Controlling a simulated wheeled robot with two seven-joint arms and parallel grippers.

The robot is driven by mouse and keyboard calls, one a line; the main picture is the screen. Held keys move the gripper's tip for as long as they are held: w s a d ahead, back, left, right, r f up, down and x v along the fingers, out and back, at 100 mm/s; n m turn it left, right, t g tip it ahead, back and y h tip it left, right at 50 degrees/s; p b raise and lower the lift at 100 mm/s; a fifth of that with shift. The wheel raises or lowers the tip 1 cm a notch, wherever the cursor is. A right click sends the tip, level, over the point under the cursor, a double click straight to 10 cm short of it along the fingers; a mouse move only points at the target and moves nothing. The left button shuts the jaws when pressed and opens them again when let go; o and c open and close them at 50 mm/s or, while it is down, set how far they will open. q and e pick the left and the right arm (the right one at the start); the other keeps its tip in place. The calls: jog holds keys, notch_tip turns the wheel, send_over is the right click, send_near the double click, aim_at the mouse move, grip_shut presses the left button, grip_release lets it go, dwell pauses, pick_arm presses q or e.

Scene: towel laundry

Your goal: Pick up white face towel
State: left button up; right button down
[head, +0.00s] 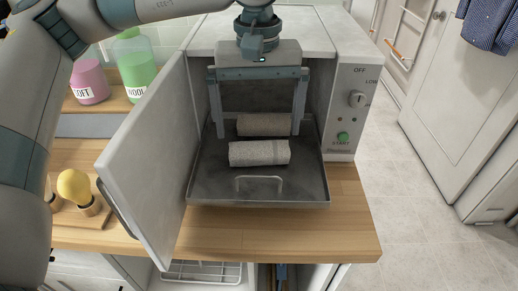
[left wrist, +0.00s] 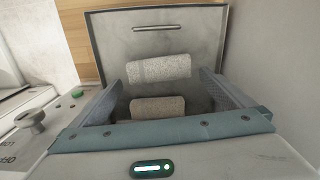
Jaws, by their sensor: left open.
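Two rolled face towels lie on the metal tray (head: 310,188) of the open towel warmer. The front towel (head: 259,153) is off-white and lies crosswise near the tray's handle. The rear towel (head: 264,125) looks greyer and lies deeper, partly in shade. My left gripper (head: 258,132) is open, its two fingers pointing down, wide apart, at the warmer's opening. In the left wrist view the front towel (left wrist: 159,68) lies beyond the fingertips, and the rear towel (left wrist: 158,108) shows between the fingers. Neither towel appears gripped. My right gripper is not seen.
The warmer's door (head: 150,165) stands open at the left. Its control panel with a knob and green button (head: 343,136) is at the right. Pink (head: 89,82) and green (head: 135,70) bottles and a yellow-topped brush (head: 76,188) stand left. The wooden counter (head: 345,225) is clear in front.

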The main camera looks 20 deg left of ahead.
aim_at(259, 145)
pick_arm(q)
jog(key=shift+f, duration=0.95)
jog(key=shift+s+f+p, duration=0.1)
jog(key=shift+f+p, duration=0.25)
jog(key=shift+f, duration=0.25)
notch_tip(259, 145, down, 3)
jog(key=shift+d+p, duration=0.1)
jog(key=shift+p, duration=0.25)
jog(key=shift+f, duration=0.5)
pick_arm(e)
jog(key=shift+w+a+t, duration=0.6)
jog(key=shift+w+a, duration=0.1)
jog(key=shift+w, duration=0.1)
pick_arm(q)
jog(key=c, duration=0.7)
